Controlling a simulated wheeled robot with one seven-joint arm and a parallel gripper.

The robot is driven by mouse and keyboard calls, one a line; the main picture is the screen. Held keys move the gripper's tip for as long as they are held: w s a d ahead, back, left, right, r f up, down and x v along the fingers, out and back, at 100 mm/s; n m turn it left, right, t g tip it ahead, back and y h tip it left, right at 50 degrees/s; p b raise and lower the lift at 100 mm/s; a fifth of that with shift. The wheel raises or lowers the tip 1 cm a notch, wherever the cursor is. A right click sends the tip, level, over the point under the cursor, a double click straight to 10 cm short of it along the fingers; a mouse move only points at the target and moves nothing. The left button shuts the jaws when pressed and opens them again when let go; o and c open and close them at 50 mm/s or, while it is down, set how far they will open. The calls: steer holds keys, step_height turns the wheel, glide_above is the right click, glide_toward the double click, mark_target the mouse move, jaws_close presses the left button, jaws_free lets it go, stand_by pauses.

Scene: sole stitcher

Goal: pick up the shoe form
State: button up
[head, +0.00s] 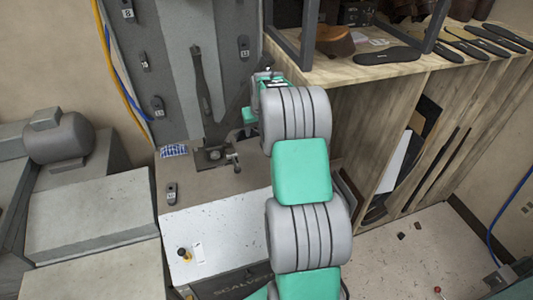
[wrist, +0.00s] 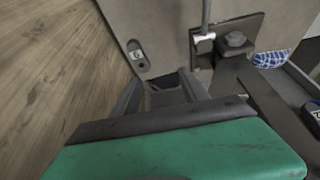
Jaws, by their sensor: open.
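In the head view my own arm hides most of the gripper.
The wooden shelf top (head: 365,66) carries several flat black soles (head: 388,54) and dark shoes. The grey machine (head: 215,225) stands left of my arm, with a blue patterned patch (head: 173,150). Wooden bays lie below the shelf. Speckled floor (head: 440,250) is mostly clear at lower right.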

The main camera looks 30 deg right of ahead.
steer(key=d+f, duration=0.1)
steer(key=f, duration=0.1)
steer(key=d+f, duration=0.2)
steer(key=w+d+f, duration=0.1)
steer(key=d+f, duration=0.1)
steer(key=shift+d+f, duration=0.2)
steer(key=shift+f, duration=0.1)
steer(key=p+x, duration=0.2)
steer(key=x, duration=0.5)
steer(key=shift+w+a+f, duration=0.1)
steer(key=shift+w+a, duration=0.05)
steer(key=shift+w, duration=0.1)
jaws_close()
